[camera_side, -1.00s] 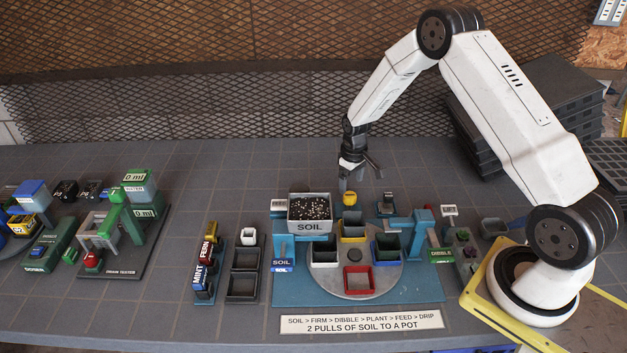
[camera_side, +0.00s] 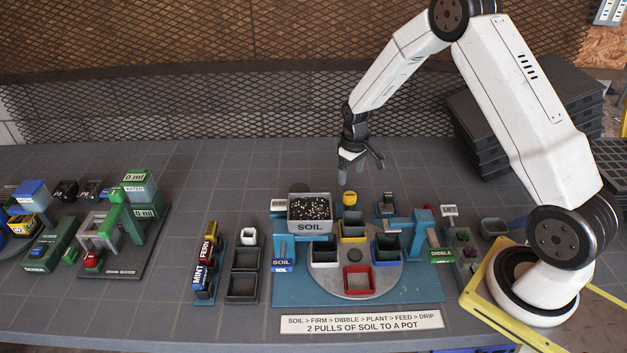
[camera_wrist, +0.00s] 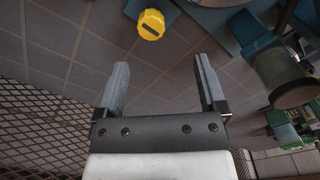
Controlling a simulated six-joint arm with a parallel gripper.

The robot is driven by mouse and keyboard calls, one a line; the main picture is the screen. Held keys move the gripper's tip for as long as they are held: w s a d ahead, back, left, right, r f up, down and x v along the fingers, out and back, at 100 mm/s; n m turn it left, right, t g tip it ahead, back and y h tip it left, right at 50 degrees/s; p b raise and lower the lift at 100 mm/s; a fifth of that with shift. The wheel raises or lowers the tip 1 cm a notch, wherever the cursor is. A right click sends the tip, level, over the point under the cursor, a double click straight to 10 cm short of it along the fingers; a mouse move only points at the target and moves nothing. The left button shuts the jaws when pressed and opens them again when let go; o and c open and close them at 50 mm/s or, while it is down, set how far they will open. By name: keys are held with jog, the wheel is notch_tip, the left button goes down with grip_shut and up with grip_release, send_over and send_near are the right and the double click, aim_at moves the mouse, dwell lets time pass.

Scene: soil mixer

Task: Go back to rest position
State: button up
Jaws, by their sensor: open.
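My gripper (camera_side: 350,172) is open and empty in the side view, pointing down above the back of the soil station. The wrist view shows its two fingers (camera_wrist: 163,88) spread apart with only bench between them. A yellow knob (camera_side: 349,198) stands below the gripper, apart from it; it also shows in the wrist view (camera_wrist: 151,24), beyond the fingertips.
The soil hopper (camera_side: 310,208) stands left of the yellow knob. A round turntable (camera_side: 348,289) carries several coloured pots. A blue dibble post (camera_side: 422,230) is at its right. Black trays (camera_side: 565,85) are stacked behind my arm. The bench behind the station is clear.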

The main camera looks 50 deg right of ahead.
jog(key=s+a+r+t, duration=0.1)
jog(key=s+a+r, duration=0.4)
jog(key=s, duration=0.3)
jog(key=s+a+r+t, duration=0.1)
jog(key=s+a+r, duration=0.5)
jog(key=s+a, duration=0.2)
jog(key=shift+s+a+r, duration=0.3)
jog(key=shift+s, duration=0.5)
